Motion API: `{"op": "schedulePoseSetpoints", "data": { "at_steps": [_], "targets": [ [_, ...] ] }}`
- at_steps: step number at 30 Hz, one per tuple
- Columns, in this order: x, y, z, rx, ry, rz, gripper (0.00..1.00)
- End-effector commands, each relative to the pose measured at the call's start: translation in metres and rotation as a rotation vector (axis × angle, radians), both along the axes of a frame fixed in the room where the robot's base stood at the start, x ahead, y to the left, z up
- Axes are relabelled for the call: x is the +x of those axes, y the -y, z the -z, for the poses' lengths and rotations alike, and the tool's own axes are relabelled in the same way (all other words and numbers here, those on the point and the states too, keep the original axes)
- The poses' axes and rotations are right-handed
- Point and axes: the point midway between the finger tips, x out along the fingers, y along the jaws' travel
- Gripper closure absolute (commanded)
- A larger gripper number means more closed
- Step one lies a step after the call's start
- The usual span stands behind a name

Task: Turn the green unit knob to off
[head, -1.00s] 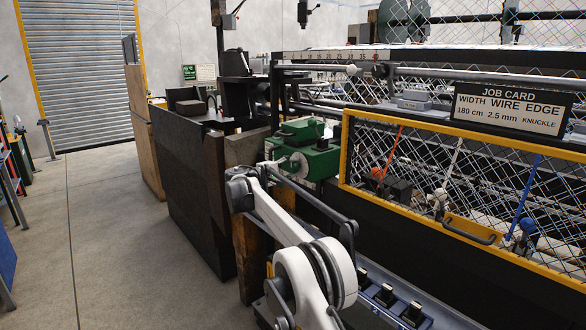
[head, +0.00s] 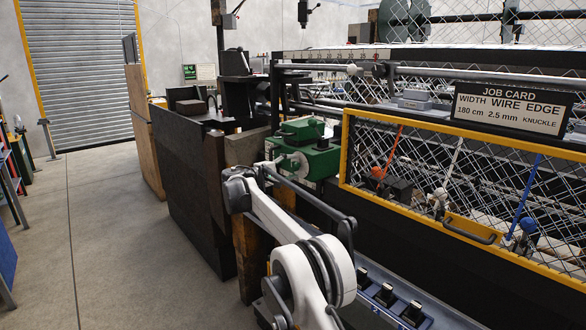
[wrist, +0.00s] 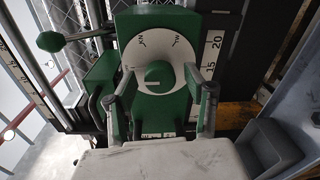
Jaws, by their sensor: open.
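The green unit (head: 318,158) stands at the left end of the machine, and its round white dial faces my arm. In the wrist view the green unit (wrist: 185,22) fills the upper middle. Its green knob (wrist: 157,76) sits at the centre of the white dial, with a short pale line on its face. Dark marks show on the dial's upper left and upper right. My gripper (wrist: 159,95) is open, one finger on each side of the knob and apart from it. In the head view my gripper (head: 272,168) is close in front of the dial.
A green ball-ended lever (wrist: 50,41) sticks out at the unit's left. The yellow-framed mesh guard (head: 343,150) stands right of the unit. A dark cabinet (head: 185,185) is at its left. Black switches (head: 385,294) line a panel below.

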Motion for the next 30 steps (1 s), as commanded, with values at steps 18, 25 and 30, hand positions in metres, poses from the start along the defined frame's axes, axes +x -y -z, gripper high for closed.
{"op": "schedulePoseSetpoints", "data": {
  "at_steps": [18, 25, 30],
  "targets": [
    [-0.075, -0.071, -0.005, 0.0, 0.0, -0.001, 0.51],
    [-0.08, -0.075, -0.005, 0.0, 0.0, 0.0, 0.51],
    [-0.08, -0.075, -0.005, 0.0, 0.0, 0.0, 0.51]
  ]
}}
